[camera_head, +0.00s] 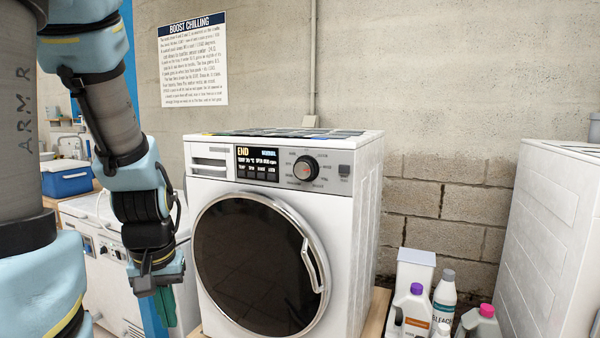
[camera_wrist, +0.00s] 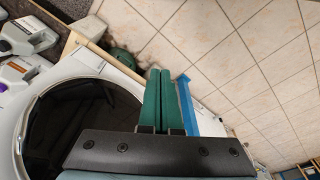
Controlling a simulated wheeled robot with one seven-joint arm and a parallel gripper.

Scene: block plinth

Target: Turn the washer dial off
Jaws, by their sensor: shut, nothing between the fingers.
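The white washer (camera_head: 365,220) stands against the wall with its round dark door (camera_head: 255,265) shut. Its dial (camera_head: 306,168) is a dark grey knob on the upper right of the control panel, with a small reddish mark on its face. The display (camera_head: 257,164) beside it is lit and reads END. My gripper (camera_head: 166,312) hangs down left of the washer, lower than the dial and well apart from it. In the wrist view its green fingers (camera_wrist: 161,75) are together and empty, and the dark washer door (camera_wrist: 75,125) shows beside them. The dial is not in the wrist view.
Detergent and bleach bottles (camera_head: 443,295) stand right of the washer. Another white appliance (camera_head: 555,235) is at the far right. A white chest unit (camera_head: 110,255) and a blue post (camera_head: 155,300) are near my arm. Tiled floor (camera_wrist: 235,60) is clear in the wrist view.

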